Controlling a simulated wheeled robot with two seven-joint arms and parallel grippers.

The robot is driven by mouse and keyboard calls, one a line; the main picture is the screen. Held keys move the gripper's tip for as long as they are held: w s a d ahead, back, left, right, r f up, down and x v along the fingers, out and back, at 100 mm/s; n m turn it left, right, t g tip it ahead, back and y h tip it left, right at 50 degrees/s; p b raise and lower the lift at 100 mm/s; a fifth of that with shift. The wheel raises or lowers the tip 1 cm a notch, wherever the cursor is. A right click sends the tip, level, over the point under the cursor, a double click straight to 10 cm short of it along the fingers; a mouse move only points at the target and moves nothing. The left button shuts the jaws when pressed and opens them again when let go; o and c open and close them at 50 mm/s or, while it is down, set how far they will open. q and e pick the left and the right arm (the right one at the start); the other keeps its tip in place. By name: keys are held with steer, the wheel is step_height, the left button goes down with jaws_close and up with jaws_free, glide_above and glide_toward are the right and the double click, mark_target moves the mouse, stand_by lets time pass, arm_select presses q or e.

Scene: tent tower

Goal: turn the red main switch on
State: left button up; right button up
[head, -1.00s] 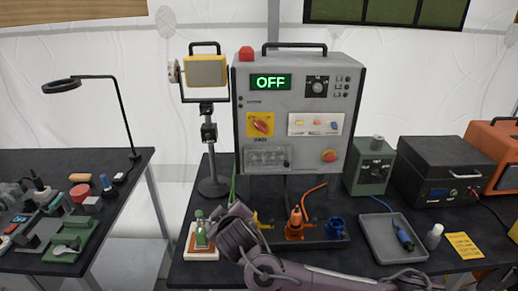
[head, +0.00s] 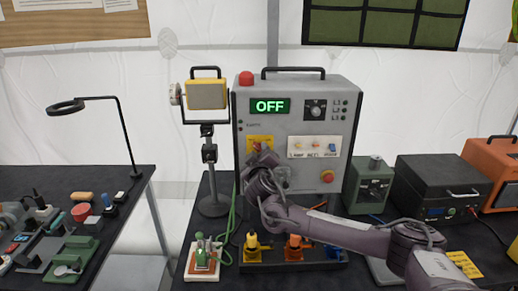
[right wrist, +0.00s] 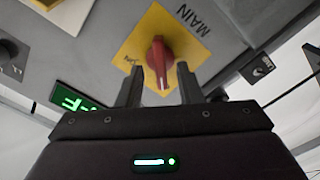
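The red main switch (right wrist: 158,58) sits on a yellow plate (right wrist: 190,35) marked MAIN, on the front of the grey power box (head: 288,100). In the head view the switch (head: 257,146) is partly hidden by my right gripper (head: 259,160). In the right wrist view the two fingers of my right gripper (right wrist: 160,90) are apart, one on each side of the knob's lower end. I cannot tell whether either finger touches it. The green display (head: 270,106) reads OFF. My left gripper is not in view.
A red emergency button (head: 327,176) and a row of small switches (head: 314,147) are on the same panel. A yellow lamp (head: 206,95) stands to its left. Yellow and orange plugs (head: 293,247) stand below the box, under my right arm.

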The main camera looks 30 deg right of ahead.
steer(key=shift+w+d, duration=0.1)
steer(key=shift+w, duration=0.2)
jaws_close()
steer(key=shift+f, duration=0.1)
